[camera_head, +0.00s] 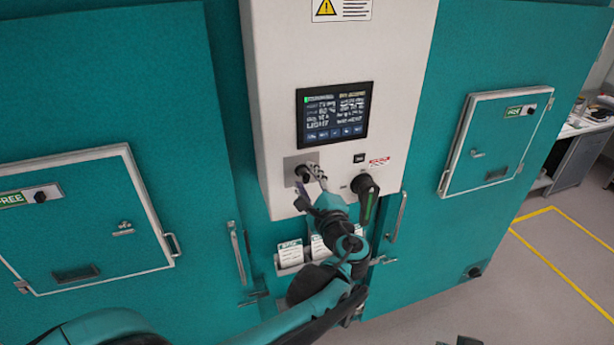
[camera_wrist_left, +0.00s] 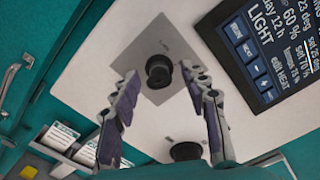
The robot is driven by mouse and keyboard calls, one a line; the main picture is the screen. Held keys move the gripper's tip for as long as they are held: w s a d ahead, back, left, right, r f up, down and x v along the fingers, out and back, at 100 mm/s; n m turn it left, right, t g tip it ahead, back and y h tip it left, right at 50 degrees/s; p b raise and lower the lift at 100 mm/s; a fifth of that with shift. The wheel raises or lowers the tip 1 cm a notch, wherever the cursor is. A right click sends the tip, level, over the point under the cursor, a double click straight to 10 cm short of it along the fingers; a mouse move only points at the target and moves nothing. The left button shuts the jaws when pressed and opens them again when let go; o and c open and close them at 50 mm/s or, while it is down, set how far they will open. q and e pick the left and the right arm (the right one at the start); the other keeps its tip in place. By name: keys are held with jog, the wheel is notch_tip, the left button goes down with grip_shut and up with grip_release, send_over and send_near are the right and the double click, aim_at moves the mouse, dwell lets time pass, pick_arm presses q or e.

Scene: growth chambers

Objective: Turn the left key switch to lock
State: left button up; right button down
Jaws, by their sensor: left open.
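A round black switch (camera_head: 301,172) sits on a square grey plate low on the white control panel. In the left wrist view the switch (camera_wrist_left: 158,70) shows as a black knob standing out from the plate. Its lock marking cannot be read. My left gripper (camera_head: 313,178) is in front of it; in the left wrist view the gripper (camera_wrist_left: 159,82) is open, with one finger on each side of the knob's line and a gap to the knob. Whether the fingertips touch the panel cannot be told. Two small dark tips at the bottom edge may be my right gripper (camera_head: 458,341).
A lit display (camera_head: 334,112) is above. Card holders (camera_head: 290,255) hang below. Teal chamber doors with FREE labels (camera_head: 521,110) flank the panel.

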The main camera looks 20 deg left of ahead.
pick_arm(q)
jog(key=shift+w+a, duration=0.2)
jog(key=shift+a, duration=0.15)
grip_shut()
jog(key=n+b, duration=0.2)
jog(key=n, duration=0.3)
jog(key=shift+f+n, duration=0.15)
jog(key=shift+n, duration=0.15)
jog(key=n+b, duration=0.1)
jog(key=n, duration=0.5)
jog(key=shift+b, duration=0.3)
jog(key=shift+n, duration=0.3)
